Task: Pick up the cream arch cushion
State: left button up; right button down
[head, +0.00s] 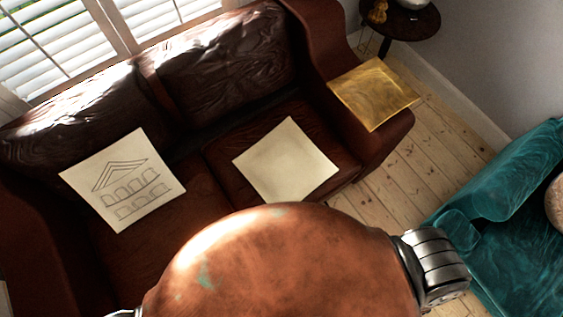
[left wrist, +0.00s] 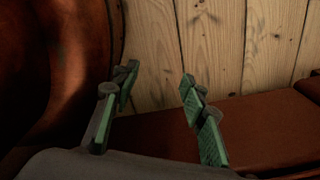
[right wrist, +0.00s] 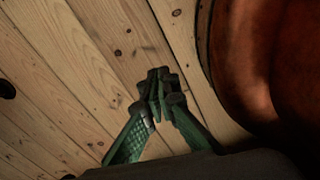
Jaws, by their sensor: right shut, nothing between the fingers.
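The cream arch cushion (head: 122,180) lies on the left seat of the brown leather sofa (head: 190,215) in the head view. It is a flat square with a line drawing of a pediment and rows of arches. Nothing touches it but the sofa. My left gripper (left wrist: 157,84) is open and empty in the left wrist view, with floorboards behind it and brown leather close by at the lower right. My right gripper (right wrist: 162,84) is shut and empty above bare floorboards in the right wrist view. Neither gripper shows in the head view.
A plain cream cushion (head: 285,160) lies on the sofa's right seat. A gold cushion (head: 373,93) lies on the sofa's right arm. A teal sofa (head: 520,225) stands at the right. A dark round side table (head: 410,22) stands at the back. Floorboards (head: 410,165) between the sofas are clear.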

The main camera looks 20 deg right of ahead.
aim_at(285, 164)
jog(key=u, duration=1.4)
jog(key=k, duration=1.35)
jog(key=z, duration=1.35)
